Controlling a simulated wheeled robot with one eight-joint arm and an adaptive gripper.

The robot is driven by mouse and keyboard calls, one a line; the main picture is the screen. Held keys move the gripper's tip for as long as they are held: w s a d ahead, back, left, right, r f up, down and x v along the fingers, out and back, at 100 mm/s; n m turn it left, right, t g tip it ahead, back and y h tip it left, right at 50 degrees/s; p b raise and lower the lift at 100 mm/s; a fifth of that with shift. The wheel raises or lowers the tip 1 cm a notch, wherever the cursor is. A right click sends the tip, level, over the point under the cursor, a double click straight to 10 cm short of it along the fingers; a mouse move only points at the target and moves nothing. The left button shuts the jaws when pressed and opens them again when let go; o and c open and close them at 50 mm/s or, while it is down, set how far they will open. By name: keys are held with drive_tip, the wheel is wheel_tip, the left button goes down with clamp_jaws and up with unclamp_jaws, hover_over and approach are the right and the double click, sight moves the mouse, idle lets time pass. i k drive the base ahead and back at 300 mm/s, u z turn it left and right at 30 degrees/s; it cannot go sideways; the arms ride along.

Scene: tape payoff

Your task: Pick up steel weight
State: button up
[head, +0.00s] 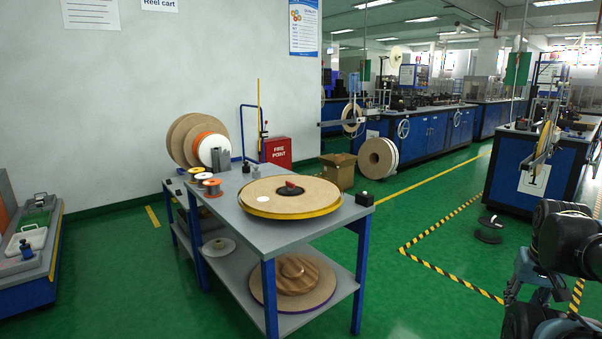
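No thing in the head view can be surely told as the steel weight. A grey upright block (220,159) stands on the grey table (300,232) in front of the reels. A small dark block (246,167) stands beside it. A small black block with a light top (364,198) sits at the table's right corner. Parts of my dark arm show at the right edge, far from the table. No gripper fingers can be made out.
A large tan reel with a yellow rim (290,196) and a red-topped hub covers the table's front. More reels (186,138) stand at its back; another (291,280) lies on the lower shelf. A cardboard box (338,171) stands behind.

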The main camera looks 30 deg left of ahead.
sight(256, 173)
drive_tip(key=z, duration=1.05)
drive_tip(key=i, duration=1.35)
drive_tip(key=u, duration=3.25)
drive_tip(key=i, duration=0.75)
drive_tip(key=u, duration=0.1)
